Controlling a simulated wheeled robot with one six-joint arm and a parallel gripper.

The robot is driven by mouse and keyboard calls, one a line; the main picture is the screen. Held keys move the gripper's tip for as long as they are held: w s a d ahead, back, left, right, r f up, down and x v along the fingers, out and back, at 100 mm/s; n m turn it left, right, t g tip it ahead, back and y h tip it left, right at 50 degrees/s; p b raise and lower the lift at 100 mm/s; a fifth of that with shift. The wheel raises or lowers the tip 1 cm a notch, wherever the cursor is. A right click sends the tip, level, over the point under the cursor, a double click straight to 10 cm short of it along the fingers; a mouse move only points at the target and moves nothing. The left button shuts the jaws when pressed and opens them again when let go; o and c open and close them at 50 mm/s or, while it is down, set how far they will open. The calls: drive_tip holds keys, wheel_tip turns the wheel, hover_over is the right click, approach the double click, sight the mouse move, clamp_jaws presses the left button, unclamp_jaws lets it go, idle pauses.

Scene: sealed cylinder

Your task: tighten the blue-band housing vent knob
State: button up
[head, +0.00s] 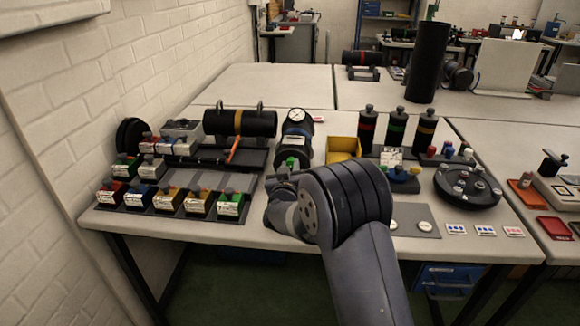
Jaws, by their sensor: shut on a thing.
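The blue-band housing (297,130) is a dark cylinder lying on the table's middle, with a blue band and a round white gauge (296,115) at its far end. A small green part with a white label (291,162) shows at its near end. My gripper (279,178) is at that near end, low over the table, small and dark in the head view. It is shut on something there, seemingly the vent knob. The knob itself is hidden by my gripper and wrist, so its turn or seating cannot be seen.
A black cylinder with an orange band (241,123) lies in a cradle to the left. Labelled colored blocks (170,200) stand in front of it. A yellow bin (343,148), upright banded bottles (397,128) and a round black tray (468,187) are to the right.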

drive_tip(key=shift+f, duration=0.1)
idle(0.3)
drive_tip(key=o, duration=1)
drive_tip(key=shift+s, duration=0.1)
drive_tip(key=s, duration=0.5)
drive_tip(key=s+b, duration=0.1)
drive_tip(key=s, duration=0.4)
drive_tip(key=shift+s+a, duration=0.2)
drive_tip(key=shift+s, duration=0.1)
drive_tip(key=w, duration=0.5)
drive_tip(key=w+p, duration=0.1)
drive_tip(key=w, duration=0.4)
drive_tip(key=shift+w+d, duration=0.2)
drive_tip(key=shift+w, duration=0.2)
